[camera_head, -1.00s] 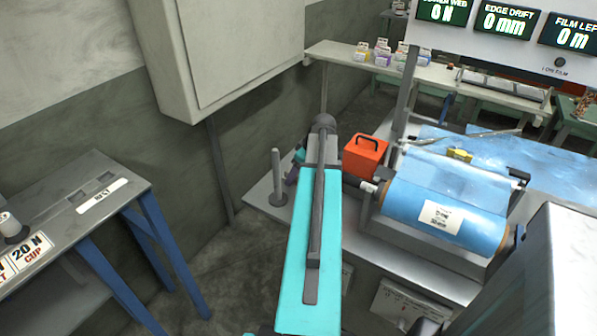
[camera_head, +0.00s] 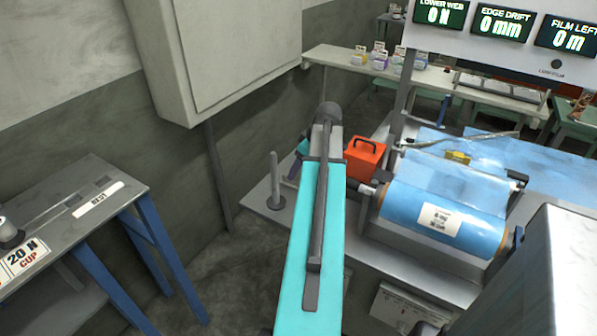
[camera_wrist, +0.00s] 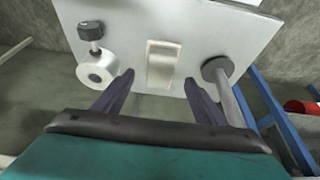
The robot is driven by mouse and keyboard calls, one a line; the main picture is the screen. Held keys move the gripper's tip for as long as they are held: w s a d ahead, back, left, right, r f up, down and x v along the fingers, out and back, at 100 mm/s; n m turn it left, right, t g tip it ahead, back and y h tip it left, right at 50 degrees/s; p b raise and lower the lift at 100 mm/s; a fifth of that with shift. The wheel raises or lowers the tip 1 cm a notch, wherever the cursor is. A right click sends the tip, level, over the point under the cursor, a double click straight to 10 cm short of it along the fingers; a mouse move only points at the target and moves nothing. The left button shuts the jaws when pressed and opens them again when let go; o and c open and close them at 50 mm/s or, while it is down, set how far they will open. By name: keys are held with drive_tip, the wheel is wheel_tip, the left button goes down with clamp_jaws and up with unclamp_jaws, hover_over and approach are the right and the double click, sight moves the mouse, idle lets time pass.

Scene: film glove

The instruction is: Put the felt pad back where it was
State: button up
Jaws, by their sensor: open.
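My gripper (camera_wrist: 158,88) is open in the wrist view, its two dark fingers apart with nothing between them. Beyond the fingertips, on a pale grey bench top (camera_wrist: 122,30), lies a beige rectangular piece (camera_wrist: 162,66) with a lighter border. It may be the felt pad or a shallow recess; I cannot tell which. No other thing in view is clearly a felt pad.
A white roll (camera_wrist: 97,68) and a post on a dark round base (camera_wrist: 217,68) flank the beige piece. In the head view, the post (camera_head: 274,180), an orange box with a handle (camera_head: 365,158) and a blue film roll (camera_head: 400,205) stand on the bench. A blue-legged table (camera_head: 115,205) is left.

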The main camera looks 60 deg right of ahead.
drive_tip(key=v, duration=0.6)
drive_tip(key=shift+r+b, duration=0.3)
drive_tip(key=shift+s, duration=0.1)
idle(0.4)
